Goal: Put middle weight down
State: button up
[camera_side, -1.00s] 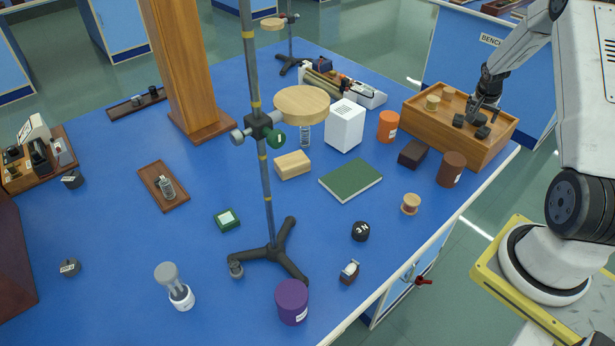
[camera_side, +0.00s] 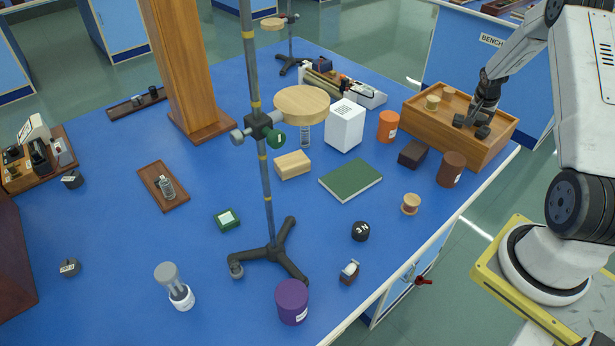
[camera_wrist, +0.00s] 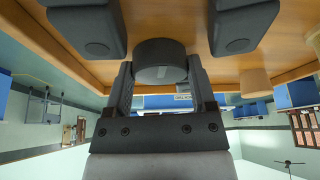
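My gripper (camera_side: 471,126) is low over the wooden box (camera_side: 425,127) at the back right of the bench. In the side view this weight cannot be made out from the dark fingers. Another dark weight (camera_side: 360,231), marked with an N, stands on the blue bench.
Two pale wooden cylinders (camera_side: 432,102) stand on the box left of my gripper. An orange jar (camera_side: 388,126), a dark block (camera_side: 412,153) and a brown jar (camera_side: 451,169) stand in front of the box. A tall stand (camera_side: 268,200) rises mid-bench.

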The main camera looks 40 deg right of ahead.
grip_shut()
jog(key=shift+r, duration=0.1)
jog(key=shift+r, duration=0.85)
jog(key=s+a+r, duration=0.1)
jog(key=r, duration=0.1)
jog(key=s+a+r, duration=0.1)
jog(key=r, duration=0.1)
jog(key=s+a+r, duration=0.1)
jog(key=r, duration=0.1)
jog(key=shift+a+r, duration=0.2)
jog(key=shift+r, duration=0.2)
jog(key=s+a+r, duration=0.4)
jog(key=s+a, duration=0.2)
jog(key=a, duration=0.1)
jog(key=shift+s+r, duration=0.15)
